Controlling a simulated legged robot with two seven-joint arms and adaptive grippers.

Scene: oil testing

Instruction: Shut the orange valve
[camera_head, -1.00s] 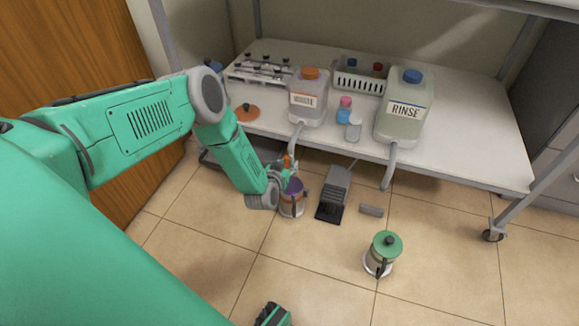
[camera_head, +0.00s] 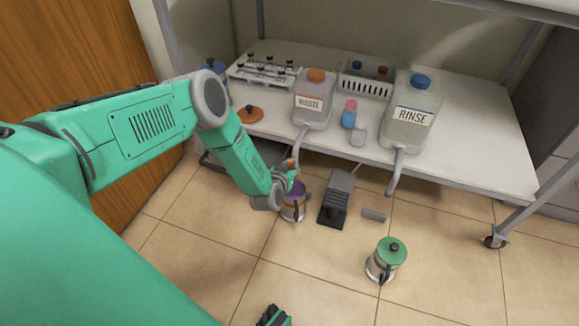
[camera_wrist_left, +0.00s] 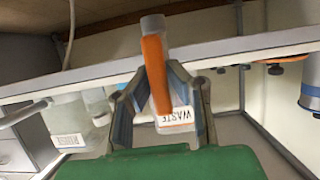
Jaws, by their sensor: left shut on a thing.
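The orange valve (camera_head: 292,163) sits at the lower end of the grey pipe from the waste jug (camera_head: 314,98), in front of the shelf. Its long orange handle (camera_wrist_left: 155,72) shows large in the left wrist view, upright with a slight tilt. My left gripper (camera_head: 287,171) is at the valve, above a purple-topped metal pot (camera_head: 293,202). In the left wrist view my left gripper's fingers (camera_wrist_left: 160,84) close in on both sides of the handle, shut on it. The gripper partly hides the valve in the head view.
The rinse jug (camera_head: 410,112) stands to the right, its pipe hanging over the shelf edge (camera_head: 450,180). A black pedal (camera_head: 335,200), a small grey block (camera_head: 373,216) and a green-lidded pot (camera_head: 387,260) are on the floor. The tiles at front right are clear.

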